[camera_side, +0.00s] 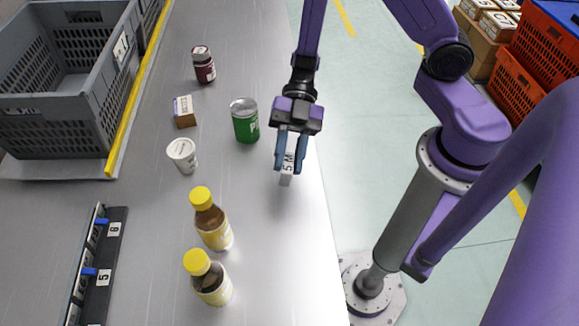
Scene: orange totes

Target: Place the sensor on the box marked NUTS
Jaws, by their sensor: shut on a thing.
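My gripper (288,168) is over the right part of the grey table, pointing down, with its blue fingers shut on a small white block with dark letters (286,180). The block is upright between the fingers and partly hidden by them; I cannot tell whether it touches the table. It may be the sensor, but its lettering does not settle this. A small brown cardboard box (185,119) with a white and blue label stands left of my gripper. Its label is too small to read surely, so I cannot tell whether it says NUTS.
A green can (245,128), a white cup (183,157), a dark red jar (204,71) and two yellow-capped bottles (212,229) (212,286) stand on the table (270,270). A grey crate (60,110) is at back left. A black numbered rack (105,260) lies front left.

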